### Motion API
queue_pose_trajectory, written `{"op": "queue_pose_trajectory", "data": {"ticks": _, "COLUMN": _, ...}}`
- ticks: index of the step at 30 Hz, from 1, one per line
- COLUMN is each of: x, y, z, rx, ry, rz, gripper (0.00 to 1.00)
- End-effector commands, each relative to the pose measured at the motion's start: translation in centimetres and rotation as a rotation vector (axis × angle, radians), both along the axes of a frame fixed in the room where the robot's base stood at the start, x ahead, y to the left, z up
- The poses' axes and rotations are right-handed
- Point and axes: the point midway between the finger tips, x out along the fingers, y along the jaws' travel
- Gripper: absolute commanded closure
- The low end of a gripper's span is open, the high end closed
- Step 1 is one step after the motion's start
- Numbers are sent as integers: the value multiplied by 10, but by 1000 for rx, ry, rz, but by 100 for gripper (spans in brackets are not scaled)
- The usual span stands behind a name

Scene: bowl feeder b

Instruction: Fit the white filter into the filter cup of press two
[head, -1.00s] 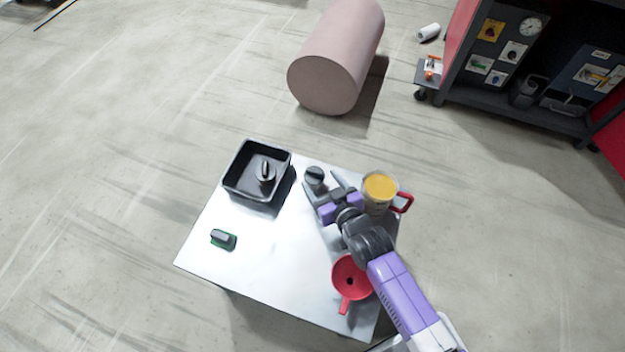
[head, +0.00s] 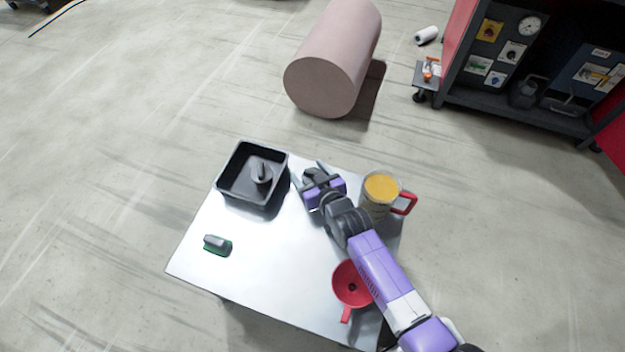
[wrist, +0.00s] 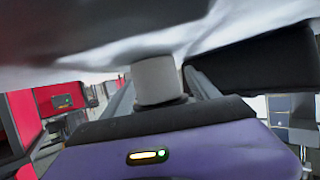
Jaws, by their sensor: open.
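My gripper (head: 308,174) is open over the back of the metal table, to the right of the black tray, its fingers pointing to the back. A small round dark-topped part (head: 314,176) stands between the fingers, partly hidden by my gripper. In the wrist view a short pale grey cylinder (wrist: 158,80) stands between the fingers, its top cut off by a large blurred shape; it looks like the same part. I cannot tell whether a finger touches it. I cannot make out which thing is the white filter, nor a press or filter cup.
The black tray (head: 226,188) holds a dark part with an upright post (head: 262,172). A jug (head: 381,190) with yellow contents and a red handle stands close right of my arm. A red funnel (head: 350,283) lies at front right, a small dark-and-green part (head: 217,244) at left. The table's middle (head: 270,255) is clear.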

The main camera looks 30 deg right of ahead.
Motion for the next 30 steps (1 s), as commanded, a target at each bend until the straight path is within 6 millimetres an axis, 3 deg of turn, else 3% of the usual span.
{"op": "queue_pose_trajectory", "data": {"ticks": 4, "x": 0, "y": 0, "z": 0, "rx": 0, "ry": 0, "rz": 0, "gripper": 33}}
{"op": "queue_pose_trajectory", "data": {"ticks": 12, "x": -1, "y": 0, "z": 0, "rx": 0, "ry": 1, "rz": 0, "gripper": 86}}
{"op": "queue_pose_trajectory", "data": {"ticks": 23, "x": 0, "y": 0, "z": 6, "rx": 0, "ry": -1, "rz": 0, "gripper": 87}}
{"op": "queue_pose_trajectory", "data": {"ticks": 30, "x": -1, "y": 0, "z": 36, "rx": -2, "ry": -3, "rz": 0, "gripper": 87}}
